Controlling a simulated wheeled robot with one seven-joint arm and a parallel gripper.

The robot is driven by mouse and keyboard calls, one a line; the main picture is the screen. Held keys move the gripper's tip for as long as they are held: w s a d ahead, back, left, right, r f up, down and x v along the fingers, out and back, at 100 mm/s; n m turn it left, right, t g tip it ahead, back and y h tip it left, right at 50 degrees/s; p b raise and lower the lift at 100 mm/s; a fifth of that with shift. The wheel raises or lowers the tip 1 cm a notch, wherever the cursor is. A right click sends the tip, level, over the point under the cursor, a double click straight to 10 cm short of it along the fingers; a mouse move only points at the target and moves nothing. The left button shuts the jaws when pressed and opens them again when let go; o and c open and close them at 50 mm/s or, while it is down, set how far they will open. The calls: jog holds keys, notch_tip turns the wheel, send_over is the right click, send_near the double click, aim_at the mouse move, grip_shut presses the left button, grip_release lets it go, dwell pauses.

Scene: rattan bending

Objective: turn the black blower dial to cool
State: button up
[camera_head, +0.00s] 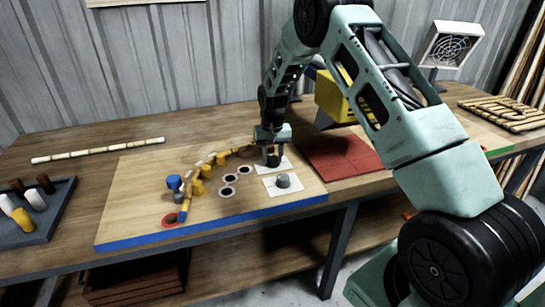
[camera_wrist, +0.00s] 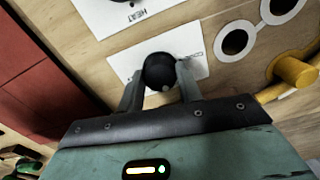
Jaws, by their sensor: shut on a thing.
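The black blower dial (camera_wrist: 159,71) sits on a white label plate (camera_wrist: 201,66) on the board; part of the plate's lettering is covered. My gripper (camera_wrist: 160,82) is shut on the dial from above, one finger on each side of it. In the head view my gripper (camera_head: 270,150) stands over the dial (camera_head: 273,160) near the board's right back. A light mark shows on the dial's near edge in the wrist view. I cannot read which setting it points to.
A grey dial (camera_head: 283,181) on a second white plate (camera_head: 297,187), lettered HEAT in the wrist view, stands just in front. Yellow pegs (camera_head: 196,187) hold a curved rattan strip to the left. Ringed holes (camera_head: 228,191) lie between. A red mat (camera_head: 340,157) lies right, a yellow blower (camera_head: 336,97) behind.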

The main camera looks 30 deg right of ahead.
jog(key=n, duration=0.4)
jog(key=shift+n, duration=0.3)
jog(key=n, duration=0.3)
jog(key=shift+r+n, duration=0.1)
jog(key=shift+n, duration=0.3)
jog(key=n, duration=0.4)
jog(key=shift+d+p, duration=0.1)
jog(key=shift+p, duration=0.25)
jog(key=shift+n+p, duration=0.3)
jog(key=shift+n, duration=1.8)
jog(key=o, duration=1)
